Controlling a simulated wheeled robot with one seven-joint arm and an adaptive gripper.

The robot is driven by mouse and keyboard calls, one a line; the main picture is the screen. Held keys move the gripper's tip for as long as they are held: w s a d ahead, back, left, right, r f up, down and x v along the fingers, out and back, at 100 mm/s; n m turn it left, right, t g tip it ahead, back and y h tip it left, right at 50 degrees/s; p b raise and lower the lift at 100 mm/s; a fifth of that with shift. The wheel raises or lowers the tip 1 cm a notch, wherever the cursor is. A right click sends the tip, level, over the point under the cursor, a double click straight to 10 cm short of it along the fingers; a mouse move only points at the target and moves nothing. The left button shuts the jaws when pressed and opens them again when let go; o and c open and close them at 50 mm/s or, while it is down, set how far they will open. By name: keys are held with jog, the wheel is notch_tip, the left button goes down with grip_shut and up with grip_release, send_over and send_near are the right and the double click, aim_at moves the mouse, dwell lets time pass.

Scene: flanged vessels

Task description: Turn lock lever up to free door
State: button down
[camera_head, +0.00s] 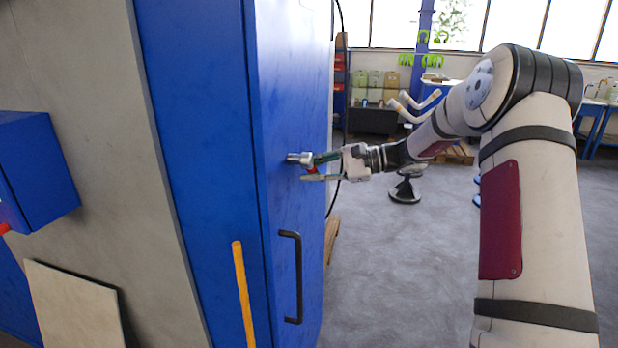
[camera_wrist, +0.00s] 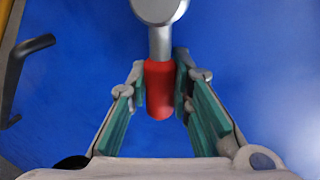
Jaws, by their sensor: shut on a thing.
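The lock lever has a silver metal hub (camera_head: 298,158) on the blue door (camera_head: 290,80), above the black door handle (camera_head: 297,278). In the wrist view its silver shank (camera_wrist: 160,42) runs down from the round hub at the top edge into a red grip (camera_wrist: 159,90). My gripper (camera_head: 318,167) reaches the lever from the right. Its green-padded fingers (camera_wrist: 161,85) are closed on both sides of the red grip. In the head view the fingers hide most of the grip, so the lever's exact angle is hard to tell. The door looks closed.
A yellow bar (camera_head: 243,295) stands left of the handle. The black handle shows at left in the wrist view (camera_wrist: 28,62). A blue box (camera_head: 35,165) sits on the grey wall at left. Open grey floor (camera_head: 410,270) lies right of the cabinet, with a black stool (camera_head: 405,190) behind.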

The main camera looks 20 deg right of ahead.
aim_at(296, 153)
jog(key=n, duration=0.1)
jog(key=r+n, duration=0.1)
jog(key=w+n+h, duration=0.1)
jog(key=shift+d+r+t, duration=0.3)
jog(key=shift+d+r, duration=0.05)
jog(key=shift+r, duration=0.05)
jog(key=shift+w+d+r+n+t+h, duration=0.1)
jog(key=shift+r+n+t+h, duration=0.2)
jog(key=shift+r+n, duration=0.5)
jog(key=shift+w+d+r+n+t+h, duration=0.1)
jog(key=shift+r+n+t+h, duration=0.25)
jog(key=shift+n, duration=0.65)
jog(key=shift+r, duration=0.15)
jog(key=c, duration=1.4)
grip_release()
jog(key=shift+a, duration=0.1)
jog(key=shift+s, duration=0.1)
jog(key=v, duration=1.2)
